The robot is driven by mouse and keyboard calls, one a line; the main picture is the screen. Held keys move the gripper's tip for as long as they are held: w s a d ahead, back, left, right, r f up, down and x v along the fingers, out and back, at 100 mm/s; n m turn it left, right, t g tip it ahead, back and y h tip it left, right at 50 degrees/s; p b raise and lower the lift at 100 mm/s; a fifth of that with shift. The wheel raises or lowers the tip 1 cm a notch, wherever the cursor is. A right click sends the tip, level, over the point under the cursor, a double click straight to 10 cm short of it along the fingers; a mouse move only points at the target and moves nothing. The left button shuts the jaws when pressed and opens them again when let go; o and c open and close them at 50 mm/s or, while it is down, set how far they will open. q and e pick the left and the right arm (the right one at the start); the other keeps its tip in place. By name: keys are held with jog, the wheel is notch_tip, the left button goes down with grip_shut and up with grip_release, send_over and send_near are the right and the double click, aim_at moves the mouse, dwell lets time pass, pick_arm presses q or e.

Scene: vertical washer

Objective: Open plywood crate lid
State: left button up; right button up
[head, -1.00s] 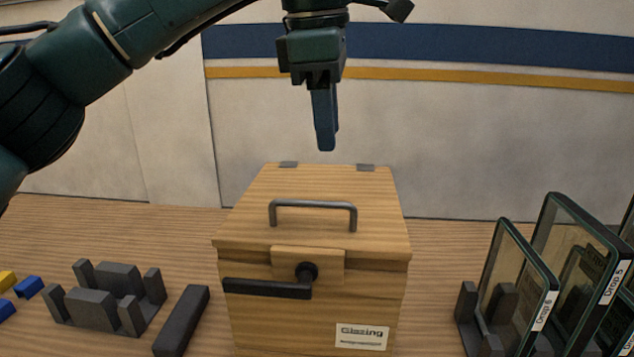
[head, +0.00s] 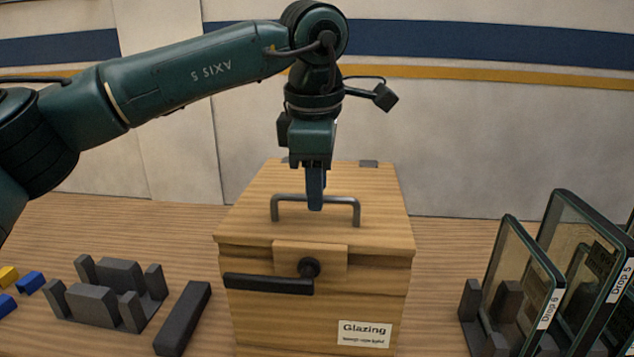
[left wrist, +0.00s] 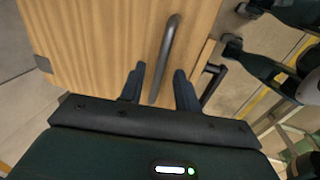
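The plywood crate (head: 275,325) stands shut on the bench with its lid (head: 255,222) down flat. A grey bar handle (head: 290,198) rises from the lid and also shows in the left wrist view (left wrist: 168,42). On the front, a black lever (head: 268,284) lies level to the left of its pivot. My left gripper (head: 316,207) points down at the handle's middle. In the left wrist view its fingers (left wrist: 159,70) are apart, one on each side of the bar; I cannot tell whether they touch it. My right gripper is out of view.
A dark grey fixture (head: 105,305) and a dark bar (head: 183,318) lie left of the crate, with blue and yellow pieces (head: 30,284) at far left. Framed glass panes (head: 520,275) stand in a rack at right. Bare bench lies between crate and rack.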

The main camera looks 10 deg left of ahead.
pick_arm(q)
jog(key=shift+f, duration=0.2)
grip_shut()
dwell(0.6)
